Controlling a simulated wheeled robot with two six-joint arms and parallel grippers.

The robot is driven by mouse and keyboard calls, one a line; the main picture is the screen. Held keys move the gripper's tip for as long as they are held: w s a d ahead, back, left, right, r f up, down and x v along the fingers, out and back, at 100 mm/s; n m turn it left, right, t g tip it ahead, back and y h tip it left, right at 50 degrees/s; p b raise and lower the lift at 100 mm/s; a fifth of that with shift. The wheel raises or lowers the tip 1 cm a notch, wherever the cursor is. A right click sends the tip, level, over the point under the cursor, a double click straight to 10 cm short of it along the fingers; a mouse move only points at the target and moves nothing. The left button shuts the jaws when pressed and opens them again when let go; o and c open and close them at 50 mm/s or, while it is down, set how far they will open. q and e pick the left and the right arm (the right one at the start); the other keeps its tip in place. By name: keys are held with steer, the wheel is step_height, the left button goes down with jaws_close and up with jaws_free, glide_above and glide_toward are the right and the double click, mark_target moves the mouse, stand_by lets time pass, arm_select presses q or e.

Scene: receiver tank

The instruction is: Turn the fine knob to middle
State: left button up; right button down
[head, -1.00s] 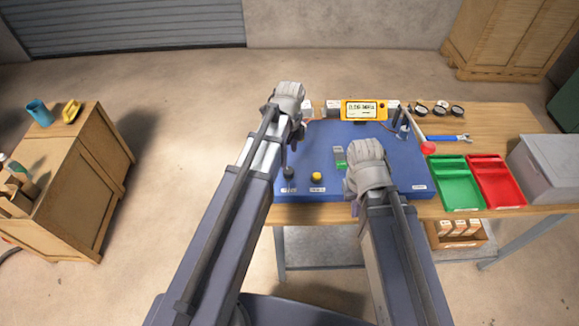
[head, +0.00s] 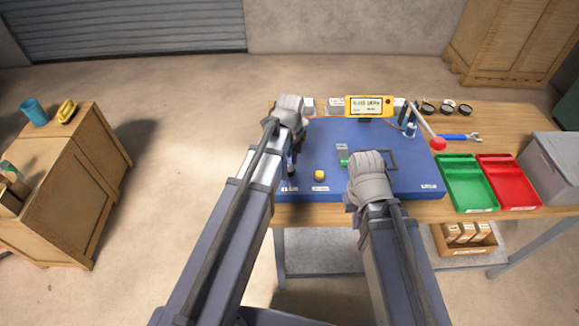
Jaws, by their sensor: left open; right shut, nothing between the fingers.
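A blue panel (head: 325,135) lies on the wooden table. A yellow knob (head: 319,175) and a dark knob (head: 291,171) stand near its front left edge. The labels are too small to read, so I cannot tell which knob is the fine one. My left gripper (head: 294,158) is open, just above and behind the dark knob, partly overlapping it; contact cannot be told. My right gripper (head: 353,200) is shut and empty over the panel's front middle, its fingers mostly hidden by its wrist. A yellow display unit (head: 369,106) stands at the back; its digits are unclear.
A green part (head: 344,162) sits beside my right wrist. A red-ended lever (head: 438,143) rises at the panel's right. Green (head: 464,185) and red (head: 509,183) trays and a grey box (head: 555,165) stand further right. The panel's middle back is clear.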

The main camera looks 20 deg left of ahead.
arm_select(q)
jaws_close()
stand_by(0.5)
steer(key=shift+n, duration=0.3)
steer(key=n, duration=0.5)
steer(key=shift+n, duration=0.3)
steer(key=n, duration=1.4)
steer(key=shift+s, duration=0.1)
steer(key=n, duration=0.5)
steer(key=shift+t, duration=0.3)
steer(key=n, duration=0.4)
steer(key=shift+n, duration=0.3)
